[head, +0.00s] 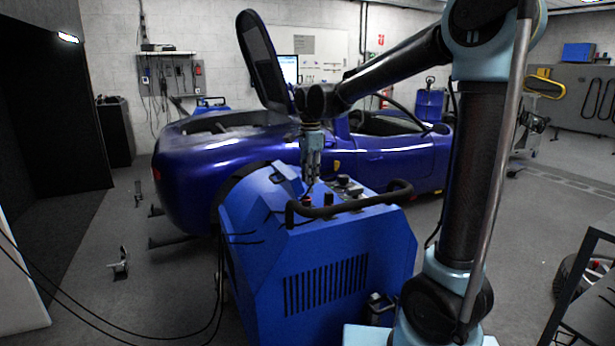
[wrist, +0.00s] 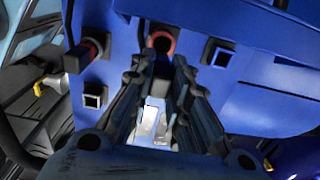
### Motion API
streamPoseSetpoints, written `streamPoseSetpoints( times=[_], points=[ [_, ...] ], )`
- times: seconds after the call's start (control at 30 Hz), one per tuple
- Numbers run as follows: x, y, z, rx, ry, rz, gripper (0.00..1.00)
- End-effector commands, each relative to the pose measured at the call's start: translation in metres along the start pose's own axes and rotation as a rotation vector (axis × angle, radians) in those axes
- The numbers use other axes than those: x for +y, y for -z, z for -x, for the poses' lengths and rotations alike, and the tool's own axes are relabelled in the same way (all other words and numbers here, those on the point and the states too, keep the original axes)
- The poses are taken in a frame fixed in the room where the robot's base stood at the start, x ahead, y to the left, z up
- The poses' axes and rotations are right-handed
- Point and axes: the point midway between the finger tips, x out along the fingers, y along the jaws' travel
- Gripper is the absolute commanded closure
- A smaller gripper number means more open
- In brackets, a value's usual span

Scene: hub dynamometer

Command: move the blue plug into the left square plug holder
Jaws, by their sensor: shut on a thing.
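My gripper (wrist: 158,64) is low over the top panel of the blue dynamometer unit, and it also shows in the head view (head: 312,178). Its fingers are close together around a small dark part, which I take to be the blue plug; the fingers hide most of it and its colour is unclear. A red ring (wrist: 168,36) shows just beyond the fingertips. One square plug holder (wrist: 92,98) is left of the fingers, and another square holder (wrist: 219,56) is to the right. Both look empty. I cannot tell whether the held part touches the panel.
A black block with a red collar (wrist: 84,54) stands at the panel's left in the wrist view. The blue dynamometer unit (head: 325,250) has a black handle bar (head: 350,203) near the gripper. A blue car (head: 230,160) stands behind. Cables run at the left.

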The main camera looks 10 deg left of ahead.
Motion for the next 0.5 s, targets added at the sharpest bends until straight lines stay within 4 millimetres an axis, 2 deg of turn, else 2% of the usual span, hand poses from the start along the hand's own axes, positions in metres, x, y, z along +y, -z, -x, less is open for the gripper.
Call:
streamPoseSetpoints(
  times=[0.5],
  points=[
    [0.0,0.035,0.0,0.0,0.0,-0.002,1.0]
  ],
)
